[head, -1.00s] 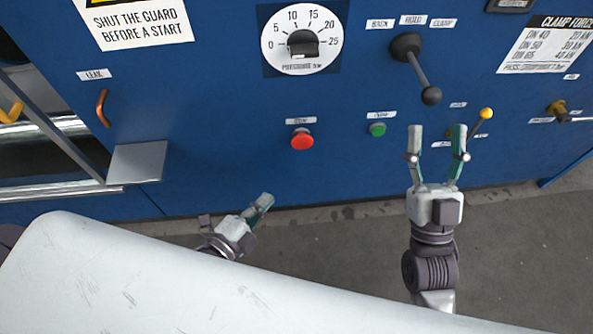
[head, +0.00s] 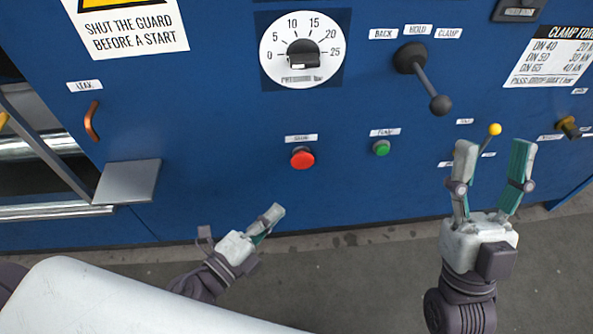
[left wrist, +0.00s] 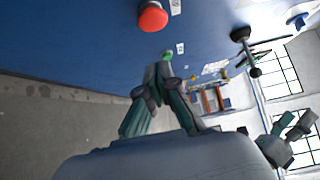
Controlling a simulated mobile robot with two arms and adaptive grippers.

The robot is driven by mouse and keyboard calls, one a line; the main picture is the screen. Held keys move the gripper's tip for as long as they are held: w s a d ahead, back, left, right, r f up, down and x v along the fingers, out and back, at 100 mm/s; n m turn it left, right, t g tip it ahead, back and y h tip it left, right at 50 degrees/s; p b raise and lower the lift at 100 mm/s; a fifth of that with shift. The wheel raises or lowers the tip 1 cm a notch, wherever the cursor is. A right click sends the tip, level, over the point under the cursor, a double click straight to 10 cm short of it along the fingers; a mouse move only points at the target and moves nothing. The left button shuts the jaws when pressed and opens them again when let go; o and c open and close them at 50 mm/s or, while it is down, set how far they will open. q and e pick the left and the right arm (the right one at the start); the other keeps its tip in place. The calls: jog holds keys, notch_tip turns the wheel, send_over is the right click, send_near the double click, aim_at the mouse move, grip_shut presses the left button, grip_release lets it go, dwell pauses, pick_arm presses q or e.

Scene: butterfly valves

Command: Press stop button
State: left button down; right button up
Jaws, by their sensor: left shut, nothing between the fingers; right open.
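The red stop button (head: 302,158) stands out from the blue panel, under a small white label too blurred to read surely. It also shows in the left wrist view (left wrist: 152,17), near the top edge. My left gripper (head: 276,212) is shut and empty, below and a little left of the red button, apart from it. Its fingers show in the left wrist view (left wrist: 160,72) with the red button above them. My right gripper (head: 494,146) is open and empty, in front of the panel at the right, near the yellow-knobbed lever.
A green button (head: 381,148) sits right of the red one. A black lever (head: 428,80), a pressure dial (head: 303,52), a yellow-knobbed lever (head: 494,130), an orange handle (head: 91,121) and a grey ledge (head: 128,181) project from or sit on the panel. Space before the red button is clear.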

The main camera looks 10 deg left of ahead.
pick_arm(q)
jog(key=p, duration=0.3)
send_near(307, 163)
jog(key=w+d, duration=0.2)
jog(key=d, duration=0.2)
jog(key=w, duration=0.1)
jog(key=w+a, duration=0.1)
jog(key=shift+w+r, duration=0.1)
jog(key=shift+w, duration=0.3)
jog(key=shift+w+a, duration=0.15)
jog(key=shift+w, duration=0.25)
pick_arm(e)
jog(key=w+f+g+h, duration=0.2)
jog(key=w+f+g, duration=0.5)
jog(key=f, duration=0.2)
jog(key=shift+a+h, duration=0.25)
jog(key=shift+h, duration=0.15)
